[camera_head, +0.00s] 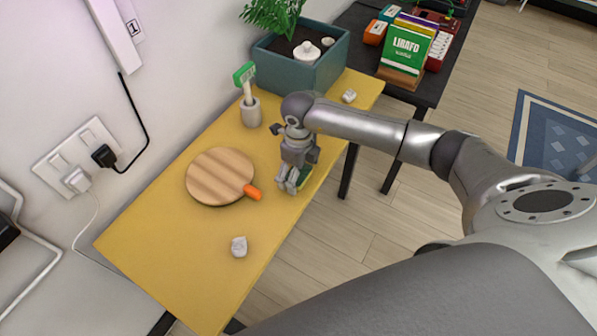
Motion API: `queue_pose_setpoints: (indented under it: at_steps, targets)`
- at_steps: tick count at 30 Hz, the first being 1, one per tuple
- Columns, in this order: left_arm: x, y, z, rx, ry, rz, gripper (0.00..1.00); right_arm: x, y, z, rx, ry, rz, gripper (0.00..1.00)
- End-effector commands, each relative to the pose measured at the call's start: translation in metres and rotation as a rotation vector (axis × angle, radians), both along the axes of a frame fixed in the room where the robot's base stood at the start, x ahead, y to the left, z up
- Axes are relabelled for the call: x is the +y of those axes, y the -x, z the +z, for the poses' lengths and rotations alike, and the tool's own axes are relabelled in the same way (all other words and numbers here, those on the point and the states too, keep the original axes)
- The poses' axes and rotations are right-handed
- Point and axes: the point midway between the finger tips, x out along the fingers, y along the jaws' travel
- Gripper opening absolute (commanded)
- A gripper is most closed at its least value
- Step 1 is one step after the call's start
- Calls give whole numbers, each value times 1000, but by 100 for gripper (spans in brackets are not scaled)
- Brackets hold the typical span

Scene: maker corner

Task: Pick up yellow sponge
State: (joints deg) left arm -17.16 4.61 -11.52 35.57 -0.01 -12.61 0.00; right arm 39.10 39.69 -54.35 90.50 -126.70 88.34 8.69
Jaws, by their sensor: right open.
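My right gripper (289,184) is low over the right edge of the yellow table (205,270), pointing down with its jaws open. Right beside its fingers is a small green-topped block (305,176), which looks like the sponge. The gripper hides much of it, and its yellow part cannot be told apart from the yellow table. I cannot tell whether the fingers touch it or stand around it. My left gripper is not in view.
A round wooden board (215,172) and an orange item (253,193) lie left of the gripper. A grey holder (251,117) with a green-headed brush (244,73) and a blue planter (300,75) stand behind. Small whitish lumps (239,246) (349,96) lie on the table.

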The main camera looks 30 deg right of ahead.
Motion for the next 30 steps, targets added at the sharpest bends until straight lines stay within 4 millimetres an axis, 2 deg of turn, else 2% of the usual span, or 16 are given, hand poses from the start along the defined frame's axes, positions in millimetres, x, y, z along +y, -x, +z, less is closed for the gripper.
queue_pose_setpoints:
  at_steps: [8, 17, 30]
  targets:
    - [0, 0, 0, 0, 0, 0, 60, 0, 0, -4, -1, -1, 1, 91]
    - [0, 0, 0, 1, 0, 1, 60, 0, 0, -4, -1, -1, 0, 60]
    - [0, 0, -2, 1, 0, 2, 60, 0, -1, -1, -2, 0, 0, 59]
